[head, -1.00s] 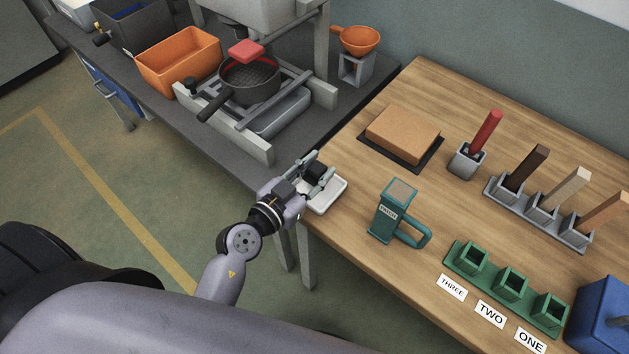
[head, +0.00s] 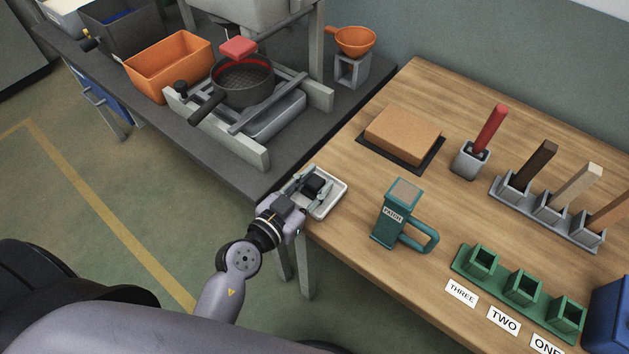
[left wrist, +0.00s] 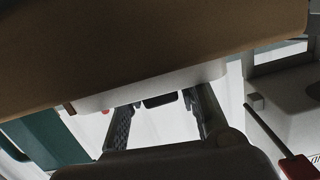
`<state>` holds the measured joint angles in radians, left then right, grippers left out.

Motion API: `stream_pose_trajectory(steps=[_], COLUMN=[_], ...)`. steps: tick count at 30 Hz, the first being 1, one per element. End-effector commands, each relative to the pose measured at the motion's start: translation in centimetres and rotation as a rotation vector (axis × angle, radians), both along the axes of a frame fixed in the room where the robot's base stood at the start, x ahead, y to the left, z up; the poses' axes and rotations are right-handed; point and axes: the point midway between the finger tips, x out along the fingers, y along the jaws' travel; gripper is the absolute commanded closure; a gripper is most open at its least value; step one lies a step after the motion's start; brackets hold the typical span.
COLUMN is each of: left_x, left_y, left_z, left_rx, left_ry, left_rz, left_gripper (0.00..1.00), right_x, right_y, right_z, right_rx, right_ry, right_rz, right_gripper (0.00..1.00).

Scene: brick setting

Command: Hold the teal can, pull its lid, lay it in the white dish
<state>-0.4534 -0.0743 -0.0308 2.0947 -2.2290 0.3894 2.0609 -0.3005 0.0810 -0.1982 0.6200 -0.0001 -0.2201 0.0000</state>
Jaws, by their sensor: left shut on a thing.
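The teal can (head: 390,222) stands upright on the wooden table, with a side handle, a pale label and a brown top face. Its teal side also shows in the left wrist view (left wrist: 45,137). The white dish (head: 332,206) lies at the table's left edge. My left gripper (head: 312,187) is over the dish, its fingers shut on a small black piece, likely the lid (head: 315,184). A dark piece also shows between the fingers in the left wrist view (left wrist: 160,100). I cannot tell whether it touches the dish. My right gripper is not in view.
A brown block on a dark mat (head: 402,136) lies behind the dish. A red stick in a grey holder (head: 471,160), a grey rack (head: 547,209) and a green rack (head: 520,290) stand to the right. The dark bench holds a pan (head: 242,88) and an orange bin (head: 168,70).

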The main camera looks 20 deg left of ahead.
Motion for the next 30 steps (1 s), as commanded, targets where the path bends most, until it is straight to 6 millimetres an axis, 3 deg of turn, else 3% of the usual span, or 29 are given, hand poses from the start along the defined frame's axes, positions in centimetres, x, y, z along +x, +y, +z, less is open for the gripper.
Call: stream_pose_trajectory(steps=[2,3,7,17,21,30], left_x=[-0.1,-0.1,-0.1,-0.2,-0.1,-6.6], left_y=[0.0,0.0,0.0,0.0,0.0,2.1], left_z=[-0.4,-0.4,-0.6,-0.6,0.6,1.4], left_rx=[-0.001,-0.001,-0.001,0.001,0.004,0.000], left_ry=[0.008,0.009,0.011,0.014,0.010,0.013], left_rz=[-0.001,-0.002,-0.003,-0.001,-0.002,-0.001], left_gripper=[1.00,0.70,0.61,0.61,0.61,0.61], right_x=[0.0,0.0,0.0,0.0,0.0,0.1], right_y=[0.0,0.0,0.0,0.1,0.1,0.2], right_z=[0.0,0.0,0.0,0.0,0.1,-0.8], right_rx=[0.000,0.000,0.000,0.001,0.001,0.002], right_ry=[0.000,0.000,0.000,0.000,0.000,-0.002], right_rz=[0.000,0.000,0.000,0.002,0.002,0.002], right_gripper=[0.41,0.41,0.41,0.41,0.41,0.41])
